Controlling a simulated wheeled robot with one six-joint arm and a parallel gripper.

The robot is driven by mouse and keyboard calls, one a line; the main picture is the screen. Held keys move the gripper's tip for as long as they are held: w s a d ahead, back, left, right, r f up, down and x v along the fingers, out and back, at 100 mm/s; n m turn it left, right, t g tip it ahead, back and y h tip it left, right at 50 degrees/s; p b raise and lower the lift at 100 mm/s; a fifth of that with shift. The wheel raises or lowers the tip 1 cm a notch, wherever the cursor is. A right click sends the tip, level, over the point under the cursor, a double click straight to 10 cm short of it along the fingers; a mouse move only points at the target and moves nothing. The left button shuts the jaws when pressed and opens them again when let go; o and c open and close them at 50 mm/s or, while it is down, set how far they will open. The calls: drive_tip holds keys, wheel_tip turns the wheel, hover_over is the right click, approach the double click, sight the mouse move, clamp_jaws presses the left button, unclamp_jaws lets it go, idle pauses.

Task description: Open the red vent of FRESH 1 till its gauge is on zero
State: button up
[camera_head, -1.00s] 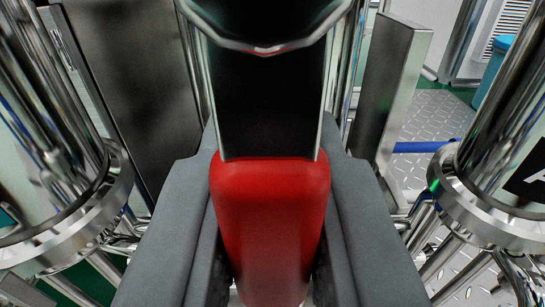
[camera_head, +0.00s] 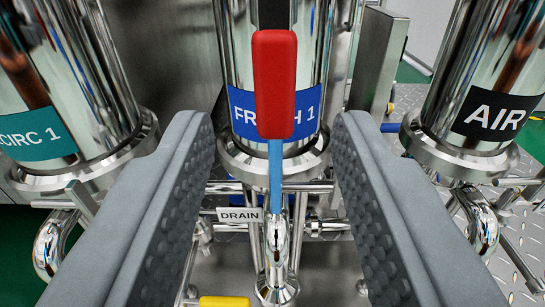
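The FRESH 1 column (camera_head: 238,60) is a shiny steel cylinder with a blue label, upright in the middle of the camera view. A red handle (camera_head: 274,85) hangs straight down in front of it and covers part of the label. Its upper end joins a dark part at the top edge. I take it to be the red vent. My gripper (camera_head: 272,130) is open and empty. Its two grey fingers are left and right of the handle, apart from it, with clear gaps. No gauge shows in this view.
The CIRC 1 column (camera_head: 60,90) is at the left and the AIR column (camera_head: 480,75) at the right. Below the red handle are a blue strip (camera_head: 275,178), a DRAIN tag (camera_head: 240,215), steel pipes and a yellow handle (camera_head: 224,301). A steel post (camera_head: 380,60) stands behind.

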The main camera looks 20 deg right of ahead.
drive_tip(key=v, duration=1)
drive_tip(key=shift+r, duration=0.1)
drive_tip(key=s+a+r+n+y, duration=0.1)
drive_tip(key=s+a+r, duration=0.15)
drive_tip(key=r, duration=0.95)
drive_tip(key=s+a+r+y, duration=0.1)
drive_tip(key=a+r, duration=0.2)
drive_tip(key=r, duration=0.9)
drive_tip(key=s+a+r+n+y, duration=0.1)
drive_tip(key=a+r, duration=0.2)
drive_tip(key=r, duration=0.9)
drive_tip(key=s+a+r+y, duration=0.1)
drive_tip(key=s+a+r, duration=0.3)
drive_tip(key=s+r, duration=0.95)
drive_tip(key=s+a+r, duration=0.1)
drive_tip(key=s+r, duration=0.3)
drive_tip(key=s, duration=0.4)
drive_tip(key=s+a+r+n+y, duration=0.1)
drive_tip(key=s+r, duration=0.3)
drive_tip(key=s, duration=0.5)
drive_tip(key=shift+a, duration=0.4)
